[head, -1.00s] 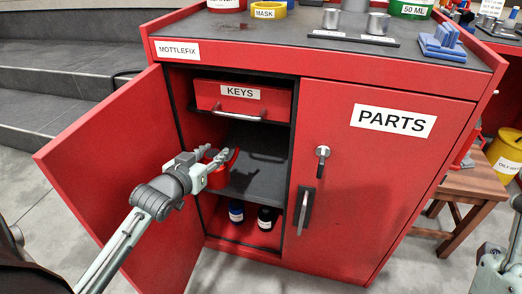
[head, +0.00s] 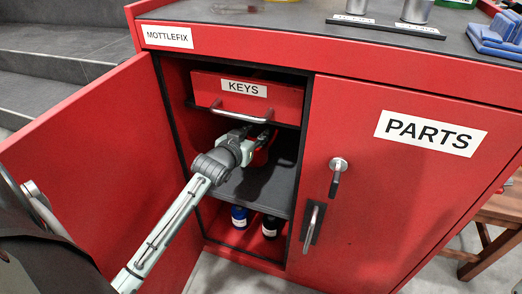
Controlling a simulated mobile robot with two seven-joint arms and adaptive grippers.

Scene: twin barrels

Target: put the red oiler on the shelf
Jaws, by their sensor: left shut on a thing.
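The red oiler (head: 261,156) is inside the open left half of the red cabinet, just above or on the dark shelf (head: 250,193); I cannot tell whether it touches. My left gripper (head: 262,139) reaches in through the opening and is shut on the oiler, hiding part of it. The shelf is below the drawer labelled KEYS (head: 246,95). My right gripper is not in view.
The left cabinet door (head: 85,165) stands wide open beside my left arm. The PARTS door (head: 400,190) is shut. A blue bottle (head: 239,216) and a black bottle (head: 270,226) stand in the lower compartment. The shelf's front is bare.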

